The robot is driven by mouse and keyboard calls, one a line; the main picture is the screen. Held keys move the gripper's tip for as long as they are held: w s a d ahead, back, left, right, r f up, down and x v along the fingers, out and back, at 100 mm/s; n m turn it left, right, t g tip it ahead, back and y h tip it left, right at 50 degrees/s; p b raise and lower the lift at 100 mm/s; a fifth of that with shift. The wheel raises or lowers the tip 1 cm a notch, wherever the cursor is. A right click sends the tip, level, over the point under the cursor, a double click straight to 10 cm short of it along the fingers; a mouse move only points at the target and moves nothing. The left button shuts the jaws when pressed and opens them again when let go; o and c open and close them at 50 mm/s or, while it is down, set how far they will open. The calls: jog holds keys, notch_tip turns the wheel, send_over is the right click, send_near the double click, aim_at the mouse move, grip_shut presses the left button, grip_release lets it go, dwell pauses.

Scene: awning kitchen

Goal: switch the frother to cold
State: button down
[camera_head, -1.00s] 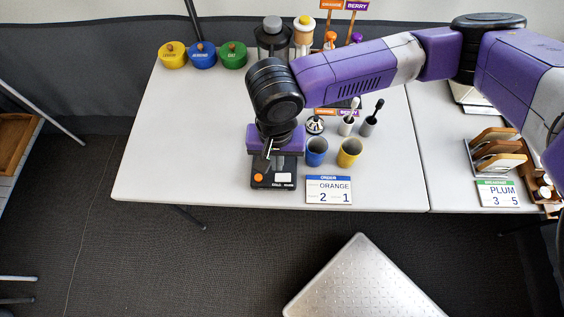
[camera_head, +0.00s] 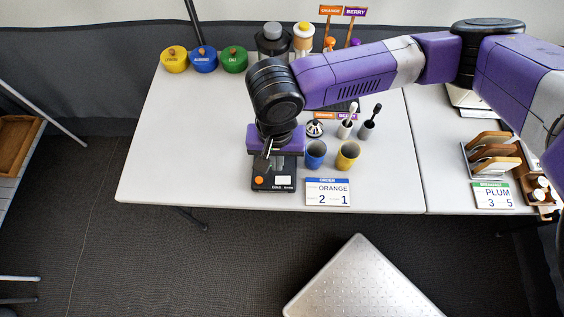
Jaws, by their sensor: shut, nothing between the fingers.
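The frother (camera_head: 274,184) is a small black unit near the front edge of the white table. It has an orange round spot on the left of its front, a white patch on the right and small lettering below that I cannot read surely. My gripper (camera_head: 268,152) points down right over the frother, its fingers at or just above the unit's top. The fingers look shut and hold nothing. My wrist and the purple gripper body hide the back and most of the top of the frother. I cannot tell whether the fingers touch it.
Blue (camera_head: 315,153) and yellow (camera_head: 347,156) cups stand just right of the frother, with an ORANGE order card (camera_head: 328,192) in front. Yellow, blue and green lidded pots (camera_head: 235,58) stand at the back left. The left part of the white table (camera_head: 180,150) is clear.

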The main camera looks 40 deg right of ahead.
jog(key=shift+r+p, duration=1.8)
jog(key=shift+r, duration=0.05)
dwell(0.6)
